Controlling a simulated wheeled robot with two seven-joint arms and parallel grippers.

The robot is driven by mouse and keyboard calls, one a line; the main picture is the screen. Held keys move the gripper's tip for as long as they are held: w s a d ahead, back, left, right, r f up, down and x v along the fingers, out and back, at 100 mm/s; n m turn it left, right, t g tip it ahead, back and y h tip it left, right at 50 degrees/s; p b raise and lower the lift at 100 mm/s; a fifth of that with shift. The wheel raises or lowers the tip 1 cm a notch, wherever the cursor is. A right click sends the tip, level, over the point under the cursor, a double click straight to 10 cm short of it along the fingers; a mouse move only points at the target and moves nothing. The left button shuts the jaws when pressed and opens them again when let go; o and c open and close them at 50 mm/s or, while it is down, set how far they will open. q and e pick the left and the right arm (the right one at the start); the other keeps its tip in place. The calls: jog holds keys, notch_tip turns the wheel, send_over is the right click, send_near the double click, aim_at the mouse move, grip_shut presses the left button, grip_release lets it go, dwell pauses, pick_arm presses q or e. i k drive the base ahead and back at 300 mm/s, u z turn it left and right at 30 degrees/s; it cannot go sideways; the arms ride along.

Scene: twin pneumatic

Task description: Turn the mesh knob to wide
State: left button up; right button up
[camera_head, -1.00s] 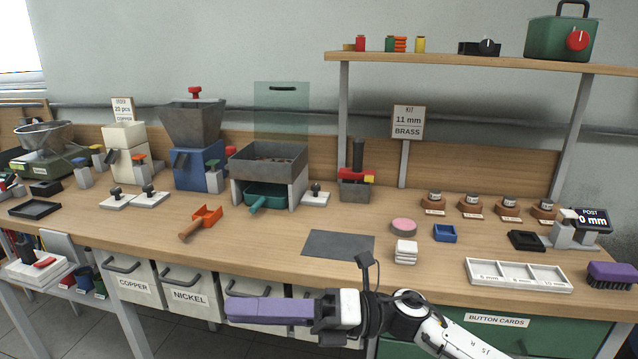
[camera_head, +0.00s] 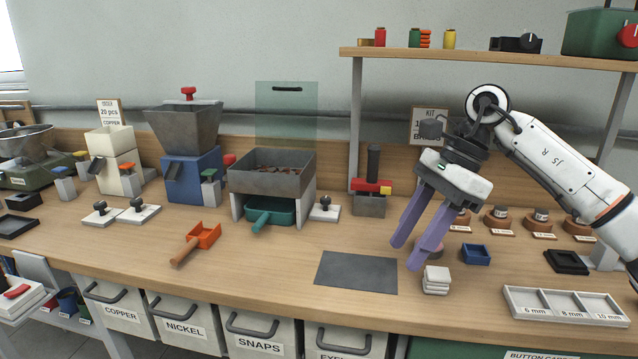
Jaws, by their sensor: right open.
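No knob in view has a readable mesh label, so I cannot tell for certain which is the mesh knob. A red knob (camera_head: 229,160) shows at the right side of the blue hopper machine (camera_head: 191,176), beside the grey sifter box (camera_head: 271,174) on white legs. A green tray (camera_head: 270,211) sits under that box. My right gripper (camera_head: 403,256) is open and empty, its two purple fingers pointing down-left above the table, right of the sifter and apart from it. My left gripper is not in view.
A red-and-black press (camera_head: 371,188) stands between the sifter and my right gripper. A dark mat (camera_head: 356,272), white blocks (camera_head: 436,280) and an orange scoop (camera_head: 203,236) lie in front.

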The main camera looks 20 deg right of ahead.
aim_at(325, 201)
jog(key=i, duration=1.15)
